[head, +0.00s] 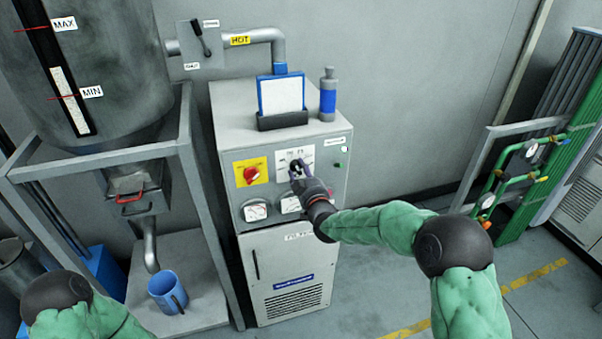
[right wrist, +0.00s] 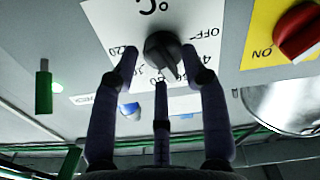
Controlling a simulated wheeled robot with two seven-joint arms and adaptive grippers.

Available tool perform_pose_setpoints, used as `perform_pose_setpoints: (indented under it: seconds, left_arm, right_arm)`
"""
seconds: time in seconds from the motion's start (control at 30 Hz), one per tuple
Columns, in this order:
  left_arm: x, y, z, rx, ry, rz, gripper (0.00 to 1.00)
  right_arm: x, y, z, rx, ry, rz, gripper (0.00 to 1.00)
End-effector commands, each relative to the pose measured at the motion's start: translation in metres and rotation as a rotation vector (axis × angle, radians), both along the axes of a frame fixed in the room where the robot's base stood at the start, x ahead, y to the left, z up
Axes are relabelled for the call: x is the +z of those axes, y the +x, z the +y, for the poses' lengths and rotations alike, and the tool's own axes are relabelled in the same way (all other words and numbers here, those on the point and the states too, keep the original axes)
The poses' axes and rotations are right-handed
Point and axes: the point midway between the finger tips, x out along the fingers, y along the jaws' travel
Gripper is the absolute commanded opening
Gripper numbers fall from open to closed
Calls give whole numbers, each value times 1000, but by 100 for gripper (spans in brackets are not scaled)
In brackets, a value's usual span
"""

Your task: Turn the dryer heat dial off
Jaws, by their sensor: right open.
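The heat dial (right wrist: 163,50) is a black knob on a white plate marked °C, OFF and several numbers. It shows upside down in the right wrist view. Its pointed end faces down towards the numbers, not the OFF mark. In the head view the white dial plate (head: 295,157) is on the front of the grey dryer cabinet (head: 229,140). My right gripper (head: 298,176) is open in front of the dial; in the right wrist view its fingers (right wrist: 162,75) spread around the knob. I cannot tell whether they touch it. My left gripper is out of view.
A red rotary switch (head: 251,175) on a yellow plate is left of the dial, and round gauges (head: 256,210) are below. A blue bottle (head: 328,95) stands on top of the cabinet. A metal frame (head: 196,185) stands close left.

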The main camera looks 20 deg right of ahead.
Motion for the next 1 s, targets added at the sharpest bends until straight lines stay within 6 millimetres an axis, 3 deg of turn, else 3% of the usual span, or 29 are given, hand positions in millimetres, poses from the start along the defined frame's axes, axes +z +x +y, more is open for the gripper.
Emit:
perform_pose_setpoints:
  seconds: [0.27, 0.4, 0.43, 0.77, 1.0]
  left_arm:
    - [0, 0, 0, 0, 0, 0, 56]
    - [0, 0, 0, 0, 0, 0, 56]
    - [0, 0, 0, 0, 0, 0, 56]
    - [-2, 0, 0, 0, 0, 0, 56]
    - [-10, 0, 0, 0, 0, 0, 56]
  right_arm:
    - [0, 1, 0, 0, 0, 0, 45]
    - [0, 1, 0, 1, 0, 1, 6]
    - [0, 1, 0, 1, 0, 1, 0]
    - [-1, 1, 0, 1, -16, 0, 0]
    - [-2, 1, 1, 1, -118, -3, 0]
